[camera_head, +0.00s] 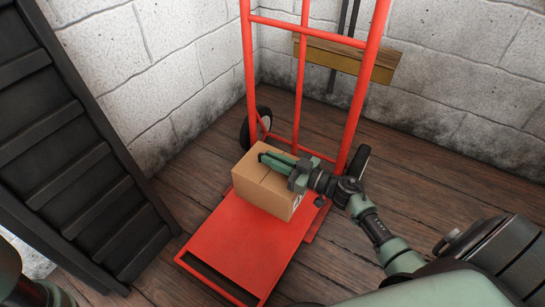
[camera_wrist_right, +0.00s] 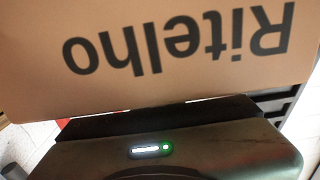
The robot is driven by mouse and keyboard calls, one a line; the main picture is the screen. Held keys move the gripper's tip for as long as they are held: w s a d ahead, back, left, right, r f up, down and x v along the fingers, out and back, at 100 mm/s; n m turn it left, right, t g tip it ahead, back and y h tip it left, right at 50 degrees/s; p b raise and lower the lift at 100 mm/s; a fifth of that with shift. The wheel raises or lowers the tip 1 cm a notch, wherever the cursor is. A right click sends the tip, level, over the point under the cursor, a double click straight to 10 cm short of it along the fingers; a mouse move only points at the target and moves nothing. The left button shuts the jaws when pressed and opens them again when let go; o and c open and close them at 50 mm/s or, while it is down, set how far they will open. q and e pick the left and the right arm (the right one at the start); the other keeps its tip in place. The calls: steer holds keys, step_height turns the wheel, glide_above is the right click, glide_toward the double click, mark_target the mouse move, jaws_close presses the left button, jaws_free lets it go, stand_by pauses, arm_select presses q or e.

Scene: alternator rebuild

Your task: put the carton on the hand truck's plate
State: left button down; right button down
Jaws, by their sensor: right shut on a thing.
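The carton (camera_head: 265,186) is a brown cardboard box with tape along its top. It is over the rear part of the hand truck's red plate (camera_head: 240,245), close to the uprights. I cannot tell for certain whether its underside touches the plate. My right gripper (camera_head: 279,164) reaches in from the right and is shut on the carton near its top. In the right wrist view, the carton's printed side (camera_wrist_right: 180,50) fills the upper part, with its lettering upside down. My left gripper is out of view.
The red hand truck frame (camera_head: 300,75) stands upright before white block walls, with black wheels (camera_head: 258,124) behind the plate. A dark slatted panel (camera_head: 70,140) stands at left. A wooden strip (camera_head: 345,58) is behind the frame. The front of the plate is bare.

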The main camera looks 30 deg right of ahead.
mark_target(273, 171)
steer(key=shift+w+f+b, duration=0.1)
steer(key=shift+f+b, duration=0.55)
steer(key=shift+f, duration=0.15)
step_height(273, 171, down, 4)
steer(key=b, duration=0.3)
steer(key=shift+r, duration=0.25)
steer(key=c, duration=1.8)
jaws_free()
steer(key=shift+f, duration=0.3)
steer(key=shift+c, duration=0.2)
steer(key=o, duration=0.3)
steer(key=shift+o, duration=0.2)
steer(key=shift+r, duration=0.1)
